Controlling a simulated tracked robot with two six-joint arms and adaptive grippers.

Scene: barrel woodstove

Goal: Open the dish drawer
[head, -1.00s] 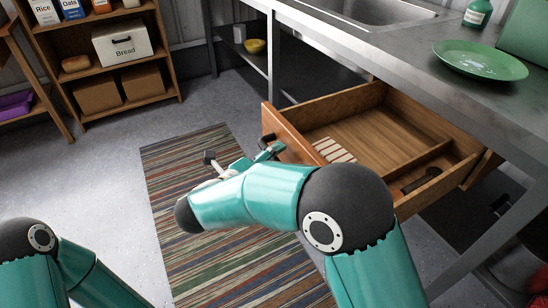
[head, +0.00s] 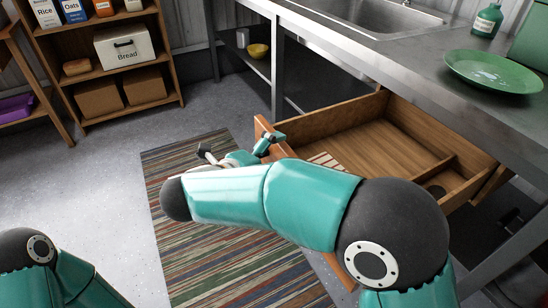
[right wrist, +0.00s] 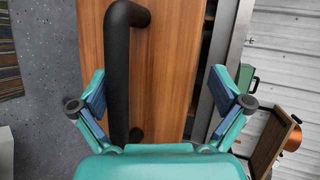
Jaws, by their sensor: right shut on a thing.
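The wooden dish drawer (head: 400,147) stands well out from under the metal counter. Its front panel (head: 262,127) faces left, and the panel fills much of the right wrist view (right wrist: 170,70). A black bar handle (right wrist: 118,70) is fixed to the panel. My right gripper (head: 268,143) is at the panel, shut on the handle; its two fingers (right wrist: 160,90) stand either side of the bar in the right wrist view. My right forearm hides part of the drawer's front. My left arm shows at the lower left, its gripper out of frame.
A striped cloth (head: 326,160) lies inside the drawer. A green plate (head: 493,72) and green bottle (head: 487,20) stand on the counter (head: 425,62). A shelf with a bread box (head: 123,43) is at the back left. The striped rug (head: 215,265) and floor are clear.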

